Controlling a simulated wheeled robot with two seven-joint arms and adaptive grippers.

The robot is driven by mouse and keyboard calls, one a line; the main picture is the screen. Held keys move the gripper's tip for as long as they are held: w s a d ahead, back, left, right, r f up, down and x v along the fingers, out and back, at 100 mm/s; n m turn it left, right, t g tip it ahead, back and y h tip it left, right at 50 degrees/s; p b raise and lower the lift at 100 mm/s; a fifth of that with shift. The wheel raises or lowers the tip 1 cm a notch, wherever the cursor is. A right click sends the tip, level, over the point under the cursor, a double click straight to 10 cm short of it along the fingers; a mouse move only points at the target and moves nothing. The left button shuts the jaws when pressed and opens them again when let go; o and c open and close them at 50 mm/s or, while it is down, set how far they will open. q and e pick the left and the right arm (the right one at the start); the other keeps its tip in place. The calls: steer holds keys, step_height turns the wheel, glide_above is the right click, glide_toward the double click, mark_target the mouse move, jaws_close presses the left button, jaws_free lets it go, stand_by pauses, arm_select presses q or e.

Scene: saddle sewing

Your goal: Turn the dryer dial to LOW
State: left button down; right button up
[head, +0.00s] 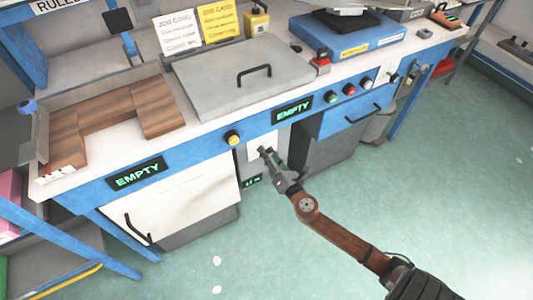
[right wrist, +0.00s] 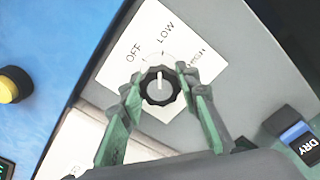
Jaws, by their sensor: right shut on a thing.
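The dryer dial (right wrist: 160,86) is a black scalloped knob with a grey centre and a white pointer line. It sits on a white plate (right wrist: 115,68) marked OFF, LOW and HIGH. In the right wrist view the pointer points nearly straight up, close to the LOW mark. My right gripper (right wrist: 158,84) is shut on the dial, one green finger on each side. In the head view my right gripper (head: 265,152) reaches the white plate (head: 262,146) on the bench front and hides the dial. My left gripper is not in view.
A DRY switch (right wrist: 298,136) is right of the dial in the wrist view. A yellow button (head: 233,139) and EMPTY displays (head: 292,111) are on the blue bench front. A grey lid (head: 238,82) and wooden pieces (head: 110,115) lie on the bench.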

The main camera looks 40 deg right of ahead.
steer(key=shift+f+m, duration=0.1)
steer(key=shift+m, duration=0.5)
steer(key=o, duration=1.2)
steer(key=shift+s, duration=0.1)
steer(key=v, duration=1.2)
